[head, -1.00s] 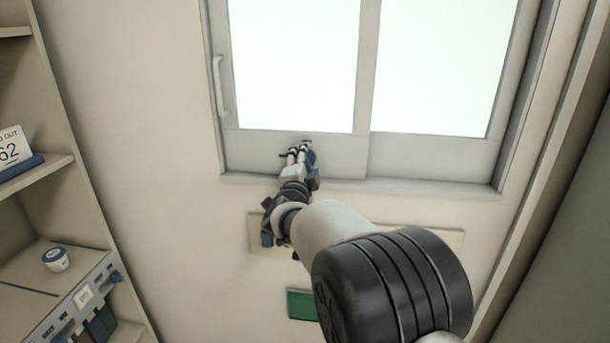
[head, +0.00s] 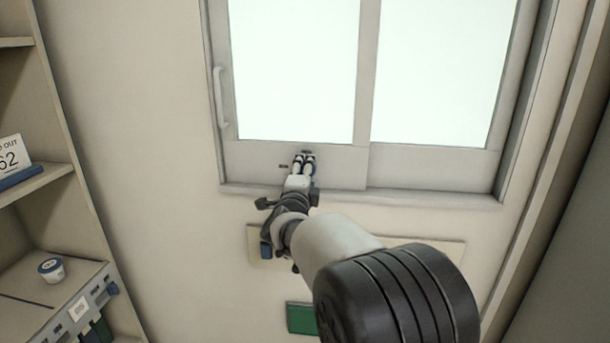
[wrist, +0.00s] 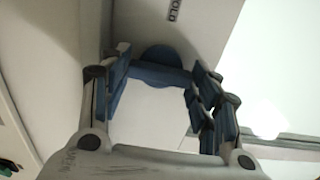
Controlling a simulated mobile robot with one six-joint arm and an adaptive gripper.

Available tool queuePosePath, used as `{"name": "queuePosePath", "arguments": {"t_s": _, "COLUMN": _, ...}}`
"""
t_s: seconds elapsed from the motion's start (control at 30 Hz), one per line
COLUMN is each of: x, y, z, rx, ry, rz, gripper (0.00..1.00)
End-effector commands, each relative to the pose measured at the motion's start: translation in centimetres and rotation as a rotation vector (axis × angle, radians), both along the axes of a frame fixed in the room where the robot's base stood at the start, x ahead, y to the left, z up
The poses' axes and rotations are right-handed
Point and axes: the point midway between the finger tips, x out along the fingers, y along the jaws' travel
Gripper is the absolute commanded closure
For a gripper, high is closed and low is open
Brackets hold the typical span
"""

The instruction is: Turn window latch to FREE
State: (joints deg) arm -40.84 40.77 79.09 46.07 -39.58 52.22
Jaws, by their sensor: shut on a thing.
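The window latch (wrist: 165,56) shows in the wrist view as a round blue base with a blue bar, between my fingers at the lower sash. My gripper (head: 304,160) is at the lower rail of the left window pane in the head view. In the wrist view my gripper (wrist: 160,85) has its fingers on both sides of the latch bar, shut on it. A label reading HOLD (wrist: 173,10) is above the latch in the wrist view. In the head view the fingers hide most of the latch. I cannot read a FREE label.
The sliding window (head: 362,80) has a pale handle (head: 221,97) on its left side. A shelf unit (head: 40,185) with a small jar (head: 51,269) stands at the left. A green panel (head: 301,318) is on the wall below my arm.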

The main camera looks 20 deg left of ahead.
Motion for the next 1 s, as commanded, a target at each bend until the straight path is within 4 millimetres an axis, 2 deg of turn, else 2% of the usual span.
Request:
{"name": "queuePosePath", "arguments": {"t_s": 0.17, "x": 0.0, "y": 0.0, "z": 0.1, "rx": 0.004, "ry": -0.001, "rz": -0.001, "gripper": 0.67}}
{"name": "queuePosePath", "arguments": {"t_s": 0.2, "x": 0.0, "y": 0.0, "z": 0.1, "rx": 0.004, "ry": -0.001, "rz": -0.001, "gripper": 0.41}}
{"name": "queuePosePath", "arguments": {"t_s": 0.47, "x": 0.0, "y": 0.0, "z": 0.1, "rx": 0.001, "ry": -0.001, "rz": -0.001, "gripper": 0.23}}
{"name": "queuePosePath", "arguments": {"t_s": 0.83, "x": -0.2, "y": 0.0, "z": 0.1, "rx": 0.0, "ry": -0.001, "rz": 0.0, "gripper": 0.23}}
{"name": "queuePosePath", "arguments": {"t_s": 1.0, "x": -2.0, "y": -0.4, "z": 0.1, "rx": -0.001, "ry": 0.0, "rz": 0.001, "gripper": 0.23}}
